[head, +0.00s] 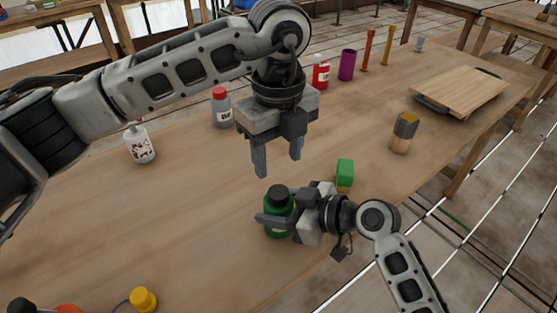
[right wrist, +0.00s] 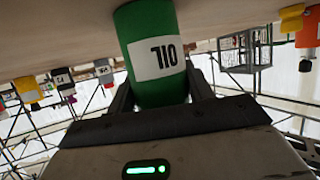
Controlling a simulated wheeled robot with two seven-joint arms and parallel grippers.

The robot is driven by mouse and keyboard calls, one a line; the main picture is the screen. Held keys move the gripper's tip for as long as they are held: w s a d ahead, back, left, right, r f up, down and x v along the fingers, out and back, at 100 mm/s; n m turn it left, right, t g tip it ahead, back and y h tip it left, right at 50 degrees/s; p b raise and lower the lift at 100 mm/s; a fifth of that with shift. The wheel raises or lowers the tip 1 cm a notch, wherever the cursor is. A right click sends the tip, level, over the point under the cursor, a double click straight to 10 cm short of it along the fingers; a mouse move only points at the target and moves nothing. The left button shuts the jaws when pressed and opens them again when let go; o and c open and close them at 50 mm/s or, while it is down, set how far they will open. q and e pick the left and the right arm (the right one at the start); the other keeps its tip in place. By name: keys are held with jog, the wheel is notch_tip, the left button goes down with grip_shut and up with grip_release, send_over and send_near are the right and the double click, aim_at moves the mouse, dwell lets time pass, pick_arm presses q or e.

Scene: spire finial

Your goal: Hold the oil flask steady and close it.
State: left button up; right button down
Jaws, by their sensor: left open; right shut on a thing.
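The oil flask (head: 276,228) is green with a dark top (head: 278,193). It stands upright near the table's front edge. I cannot tell whether the dark top is a seated cap or a bare neck. My right gripper (head: 279,214) is shut around the flask's body from the right. In the right wrist view the flask (right wrist: 150,25) sits between the fingers, with a white OIL label upside down. My left gripper (head: 278,164) is open and empty, fingers pointing down, above the flask's top and apart from it.
A wooden cylinder with a grey and yellow top (head: 404,132) stands farther right. White (head: 140,145), grey (head: 222,108) and red (head: 321,73) bottles stand behind. A yellow-capped item (head: 143,299) is at front left.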

aim_at(278, 192)
pick_arm(q)
jog(key=shift+f, duration=4)
jog(key=shift+c, duration=0.3)
jog(key=c, duration=0.9)
jog(key=shift+m, duration=1.7)
jog(key=o, duration=1.1)
jog(key=shift+c, duration=0.2)
